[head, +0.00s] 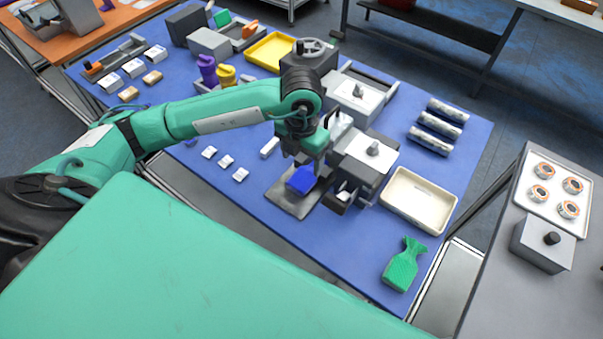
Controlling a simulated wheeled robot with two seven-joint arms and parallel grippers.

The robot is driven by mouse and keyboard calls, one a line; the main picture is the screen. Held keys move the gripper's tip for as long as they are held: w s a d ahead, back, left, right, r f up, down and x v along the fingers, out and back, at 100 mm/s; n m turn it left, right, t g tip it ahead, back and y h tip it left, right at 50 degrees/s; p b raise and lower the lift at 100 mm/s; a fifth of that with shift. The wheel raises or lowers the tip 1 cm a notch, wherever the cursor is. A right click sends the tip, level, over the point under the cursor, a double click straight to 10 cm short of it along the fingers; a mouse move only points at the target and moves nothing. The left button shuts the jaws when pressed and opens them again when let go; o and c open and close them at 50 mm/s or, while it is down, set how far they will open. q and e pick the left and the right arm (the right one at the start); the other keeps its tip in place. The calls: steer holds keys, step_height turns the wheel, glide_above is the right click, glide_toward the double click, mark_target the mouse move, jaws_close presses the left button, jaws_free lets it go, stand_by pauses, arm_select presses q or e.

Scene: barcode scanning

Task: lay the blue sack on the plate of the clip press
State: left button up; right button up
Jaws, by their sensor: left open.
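The blue sack (301,180) lies on the dark grey plate (287,203) in front of the clip press (362,160). My left gripper (304,161) is right above the sack, pointing down, with its jaws open. The fingers partly cover the sack's far end, and I cannot tell whether they touch it. My right gripper is out of view.
A green sack (404,266) lies near the table's front right edge. A cream tray (419,200) stands right of the press. Several grey rolls (437,128) lie behind it. Small white pieces (225,161) lie left of the plate. The blue table is clear between the plate and the green sack.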

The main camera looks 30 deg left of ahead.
arm_select(q)
steer(key=shift+r+b, duration=0.4)
steer(key=shift+r, duration=1.85)
